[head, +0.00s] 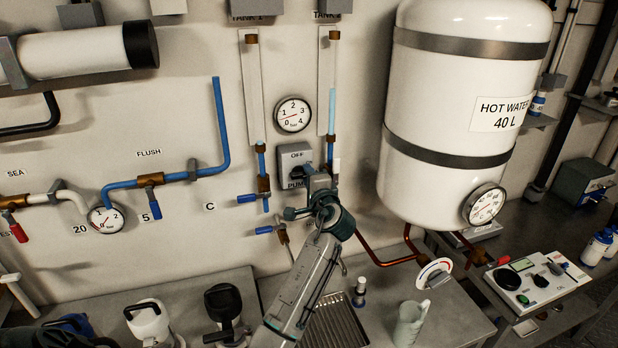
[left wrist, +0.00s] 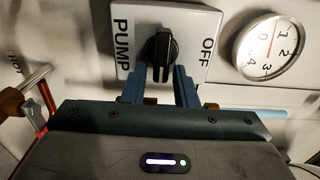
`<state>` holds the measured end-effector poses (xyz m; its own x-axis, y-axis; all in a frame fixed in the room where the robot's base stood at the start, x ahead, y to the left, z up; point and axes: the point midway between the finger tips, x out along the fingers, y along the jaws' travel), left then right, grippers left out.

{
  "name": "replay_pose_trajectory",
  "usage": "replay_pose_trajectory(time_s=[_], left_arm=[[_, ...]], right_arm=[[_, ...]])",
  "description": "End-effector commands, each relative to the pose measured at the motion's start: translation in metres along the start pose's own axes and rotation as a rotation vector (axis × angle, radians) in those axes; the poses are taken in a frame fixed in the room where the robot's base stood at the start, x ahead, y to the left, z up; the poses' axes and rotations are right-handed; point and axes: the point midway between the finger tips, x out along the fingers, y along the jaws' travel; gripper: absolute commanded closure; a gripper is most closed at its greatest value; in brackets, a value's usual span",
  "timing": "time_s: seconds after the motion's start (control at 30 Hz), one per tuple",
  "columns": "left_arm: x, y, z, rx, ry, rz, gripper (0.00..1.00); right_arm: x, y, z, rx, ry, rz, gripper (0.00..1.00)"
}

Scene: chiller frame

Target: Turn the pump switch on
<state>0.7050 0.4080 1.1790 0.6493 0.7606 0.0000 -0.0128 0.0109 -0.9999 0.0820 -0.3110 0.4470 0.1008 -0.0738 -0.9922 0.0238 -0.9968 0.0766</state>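The pump switch (head: 294,157) is a grey-white box on the wall with OFF at its top and PUMP at its bottom, partly hidden by my left gripper. In the left wrist view its plate (left wrist: 202,20) appears turned, with a black knob (left wrist: 160,48) whose long axis lies across the line from PUMP to OFF. My left gripper (head: 310,180) is at the switch. In the left wrist view its two blue fingers (left wrist: 160,74) are apart, at either side of the knob's lower end. Contact with the knob cannot be told.
A round gauge (head: 292,115) hangs just above the switch. Blue-handled valves (head: 247,198) and pipes are left of and below it. The white hot water tank (head: 452,115) bulges from the wall to the right. A counter with a jug (head: 409,325) lies below.

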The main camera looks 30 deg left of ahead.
Motion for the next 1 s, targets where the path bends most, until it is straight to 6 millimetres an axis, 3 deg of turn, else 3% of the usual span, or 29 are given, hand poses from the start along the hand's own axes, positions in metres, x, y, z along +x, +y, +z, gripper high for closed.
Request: replay_pose_trajectory(time_s=[0.43,0.8,1.0], left_arm=[[-0.008,0.003,-0.001,-0.004,0.002,0.001,0.64],[-0.079,0.005,-0.001,-0.006,0.002,0.004,0.64],[-0.102,0.002,-0.001,-0.004,0.001,0.001,0.64]], right_arm=[[0.005,-0.001,0.0,0.0,0.0,0.0,0.6],[0.037,-0.004,0.004,0.0,0.0,-0.001,0.6],[0.044,-0.004,0.004,0.0,0.0,-0.001,0.6]])
